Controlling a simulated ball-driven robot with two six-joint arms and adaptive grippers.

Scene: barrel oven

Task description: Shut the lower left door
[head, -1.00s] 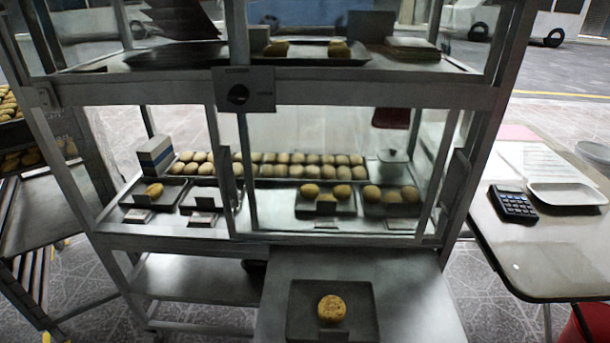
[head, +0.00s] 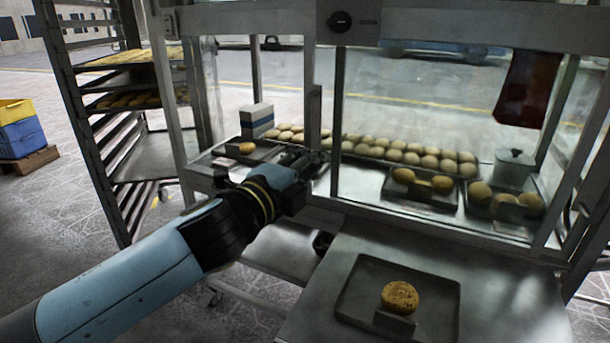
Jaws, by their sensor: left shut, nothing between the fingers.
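The glass display cabinet's lower compartment fills the middle of the head view. An upright metal stile with a small handle, which looks like part of the lower left door (head: 314,108), stands near the compartment's middle, close to the right pane's edge. The left part of the front looks clear; I cannot tell whether glass covers it. My left gripper (head: 310,161) is shut and empty, just in front of the compartment and at the stile's lower part. It hides the stile's foot and part of the trays; contact cannot be told. My right gripper is not in view.
A tray with one round pastry (head: 400,296) sits on a metal shelf in front. A rack (head: 110,150) stands at left. A lidded pot (head: 514,168) is inside at right.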

